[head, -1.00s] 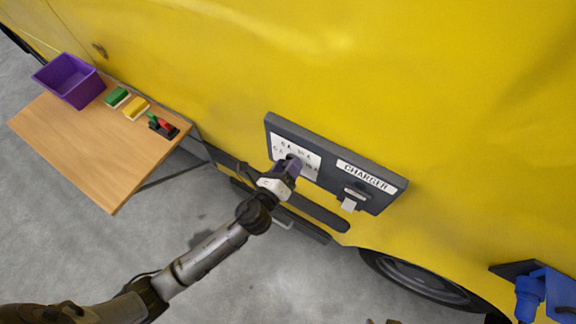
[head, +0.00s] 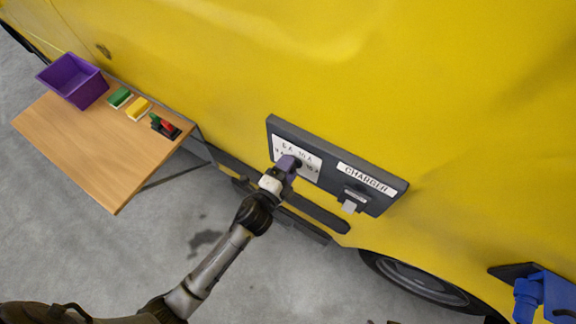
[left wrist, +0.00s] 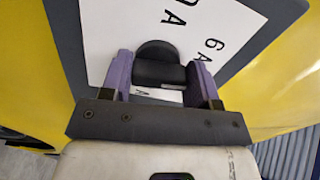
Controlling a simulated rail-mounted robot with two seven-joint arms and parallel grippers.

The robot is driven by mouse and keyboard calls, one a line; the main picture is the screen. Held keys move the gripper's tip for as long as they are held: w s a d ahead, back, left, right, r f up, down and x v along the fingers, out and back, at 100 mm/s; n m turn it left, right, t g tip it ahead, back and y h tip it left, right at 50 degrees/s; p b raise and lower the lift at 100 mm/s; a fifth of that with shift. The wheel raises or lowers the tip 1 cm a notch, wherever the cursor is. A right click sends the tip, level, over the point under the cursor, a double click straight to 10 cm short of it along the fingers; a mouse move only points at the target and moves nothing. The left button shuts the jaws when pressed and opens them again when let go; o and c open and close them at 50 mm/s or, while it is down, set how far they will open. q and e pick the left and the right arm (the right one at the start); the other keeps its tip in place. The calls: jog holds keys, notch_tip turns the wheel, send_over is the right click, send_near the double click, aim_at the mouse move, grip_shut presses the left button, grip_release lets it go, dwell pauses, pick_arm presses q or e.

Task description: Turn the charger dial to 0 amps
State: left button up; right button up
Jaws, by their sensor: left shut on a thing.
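The charger panel (head: 338,160) is a dark grey box on the yellow vehicle side, with a white "CHARGER" label (head: 365,178) at its right. A white dial plate (head: 283,146) with amp marks such as 6 A and 10 A is at its left. My left gripper (head: 287,166) is at this plate and hides the dial in the head view. In the left wrist view the black dial knob (left wrist: 158,66) sits between the purple fingers of my left gripper (left wrist: 161,74), which is shut on it. The dial's pointer setting cannot be read. My right gripper is not in view.
A wooden table (head: 95,150) at the left bears a purple bin (head: 73,82), green and yellow blocks (head: 138,109) and a small red-and-green-topped item (head: 164,127). A blue device (head: 540,293) is at the lower right. A small lever or tab (head: 350,206) hangs under the charger label.

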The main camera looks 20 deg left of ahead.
pick_arm(q)
jog(key=n+p, duration=0.1)
jog(key=n, duration=0.3)
jog(key=shift+n, duration=0.3)
jog(key=n+p, duration=0.2)
jog(key=n, duration=0.2)
jog(key=shift+f+n, duration=0.1)
jog(key=shift+n, duration=0.2)
jog(key=n+p, duration=0.2)
jog(key=n, duration=0.1)
jog(key=shift+d+f+n+p, duration=0.15)
jog(key=shift+n+p, duration=0.4)
jog(key=shift+n, duration=1.55)
jog(key=shift+f, duration=0.1)
jog(key=o, duration=0.9)
